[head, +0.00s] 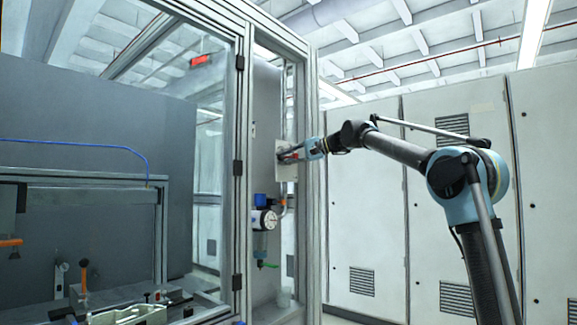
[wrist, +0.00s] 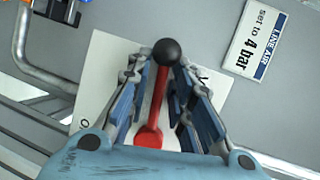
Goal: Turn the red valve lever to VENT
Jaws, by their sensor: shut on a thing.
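The red valve lever (wrist: 156,100) with a black ball knob (wrist: 167,52) shows in the middle of the wrist view. It points toward the top of that picture, leaning slightly right. My gripper (wrist: 161,78) is shut on it, with a blue and grey finger on each side. Behind it is a white plate (wrist: 98,90), whose lettering is mostly hidden by the fingers, so I cannot read the VENT mark. In the head view my gripper (head: 298,154) is at the white plate (head: 286,171) on the cabinet post, where the lever is barely visible.
A "LINE AIR set to 4 bar" label (wrist: 262,38) is at the upper right of the wrist view. A grey pipe (wrist: 30,55) bends at the left. Below the plate, a pressure gauge (head: 264,221) hangs on the panel. The glass door frame (head: 238,170) stands left of it.

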